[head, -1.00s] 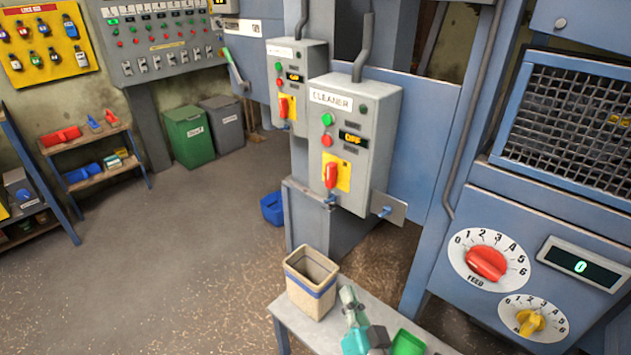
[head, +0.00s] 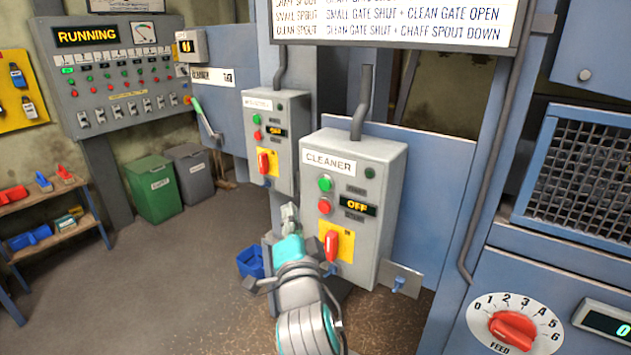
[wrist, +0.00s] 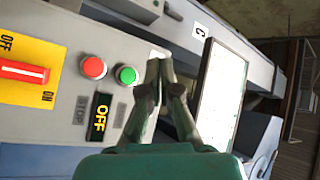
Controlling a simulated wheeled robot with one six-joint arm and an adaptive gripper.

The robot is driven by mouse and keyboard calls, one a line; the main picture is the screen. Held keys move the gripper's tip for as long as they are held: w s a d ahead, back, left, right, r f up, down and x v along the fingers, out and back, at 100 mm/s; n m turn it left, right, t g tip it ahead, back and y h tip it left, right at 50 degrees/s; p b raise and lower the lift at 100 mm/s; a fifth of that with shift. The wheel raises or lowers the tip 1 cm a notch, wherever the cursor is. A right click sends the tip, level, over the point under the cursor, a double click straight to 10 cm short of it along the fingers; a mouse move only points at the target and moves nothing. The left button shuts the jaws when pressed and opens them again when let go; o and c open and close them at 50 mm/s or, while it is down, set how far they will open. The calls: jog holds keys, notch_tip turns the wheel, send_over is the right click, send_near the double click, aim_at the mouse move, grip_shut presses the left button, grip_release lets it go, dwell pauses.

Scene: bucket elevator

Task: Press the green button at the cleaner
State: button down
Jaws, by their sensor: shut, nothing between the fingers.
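The grey cleaner box (head: 372,157) stands right of centre in the head view, labelled CLEANER. Its green button (head: 325,184) sits above a red button (head: 324,207), beside a display (head: 357,206) reading OFF. In the sideways wrist view the green button (wrist: 126,75) lies beside the red one (wrist: 93,68), with the OFF display (wrist: 101,118) below. My gripper (head: 290,212) is shut and empty, left of the box and lower than the green button in the head view. In the wrist view my fingertips (wrist: 159,66) appear just right of the green button; no contact shows.
A red handle (head: 332,245) on a yellow plate is below the buttons. A second, similar box (head: 290,143) stands behind to the left. A sign board (head: 400,22) hangs above. A metal bracket (head: 401,281) sticks out at the box's lower right.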

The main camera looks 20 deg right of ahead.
aim_at(324, 185)
jog(key=shift+w+r, duration=0.15)
jog(key=shift+r, duration=0.05)
jog(key=shift+w+d, duration=0.85)
jog(key=shift+d, duration=0.35)
jog(key=shift+w+d, duration=0.9)
jog(key=shift+d, duration=0.25)
jog(key=shift+w+d, duration=0.85)
jog(key=shift+d, duration=0.35)
jog(key=shift+d, duration=0.1)
jog(key=shift+w+d, duration=0.2)
jog(key=shift+d, duration=0.05)
jog(key=shift+w+d, duration=0.3)
jog(key=shift+d, duration=0.05)
dwell(0.4)
jog(key=shift+s+a, duration=0.55)
jog(key=shift+a, duration=0.15)
